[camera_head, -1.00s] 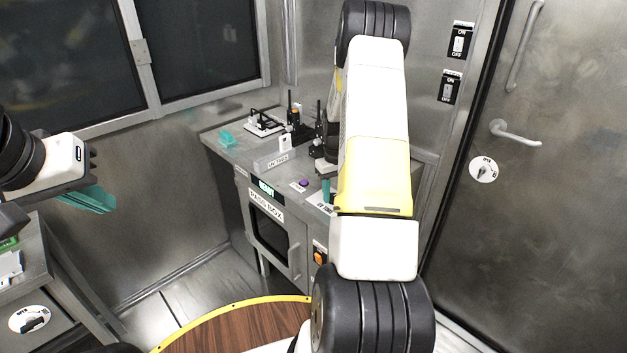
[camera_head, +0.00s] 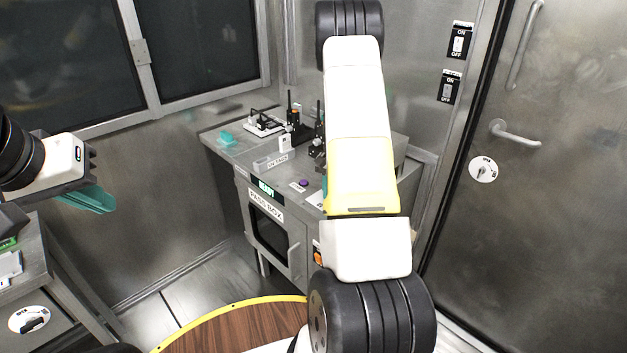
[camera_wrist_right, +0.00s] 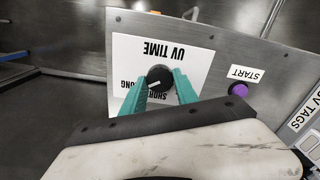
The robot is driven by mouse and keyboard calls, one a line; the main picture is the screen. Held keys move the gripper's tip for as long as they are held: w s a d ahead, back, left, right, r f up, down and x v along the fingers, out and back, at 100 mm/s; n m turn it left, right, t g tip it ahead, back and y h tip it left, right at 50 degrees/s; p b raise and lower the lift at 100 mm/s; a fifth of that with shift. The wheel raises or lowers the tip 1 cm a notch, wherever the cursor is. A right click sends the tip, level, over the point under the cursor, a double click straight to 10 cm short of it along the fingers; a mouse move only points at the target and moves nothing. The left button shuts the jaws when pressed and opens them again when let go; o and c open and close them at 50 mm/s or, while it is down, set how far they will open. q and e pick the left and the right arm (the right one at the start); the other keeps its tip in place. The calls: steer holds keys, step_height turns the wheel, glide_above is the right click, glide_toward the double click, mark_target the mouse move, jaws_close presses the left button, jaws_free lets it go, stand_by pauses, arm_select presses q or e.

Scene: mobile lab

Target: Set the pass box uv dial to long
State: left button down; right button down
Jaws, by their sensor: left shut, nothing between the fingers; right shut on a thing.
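The pass box (camera_head: 245,217) stands in the corner with its windowed door closed. Its black UV dial (camera_wrist_right: 159,75) shows in the right wrist view on a white plate marked UV TIME, SHORT and LONG, seen upside down. My right gripper (camera_wrist_right: 160,88) has its teal fingers on both sides of the knob, shut on it. A light pointer mark shows on the knob, but its exact setting is hard to read. In the head view my right arm hides the dial and most of the right gripper. My left gripper (camera_head: 100,200) is shut and empty at the left.
A purple START button (camera_wrist_right: 239,90) sits beside the dial plate. A UV TAGS box (camera_head: 271,162), a small teal item (camera_head: 227,138) and black stands occupy the pass box top. A side bench (camera_head: 40,270) is at lower left, a door (camera_head: 560,180) at right.

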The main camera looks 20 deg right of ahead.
steer(key=shift+m, duration=0.5)
steer(key=c, duration=0.9)
jaws_free()
steer(key=shift+c, duration=0.2)
step_height(320, 180, up, 8)
steer(key=shift+f, duration=0.1)
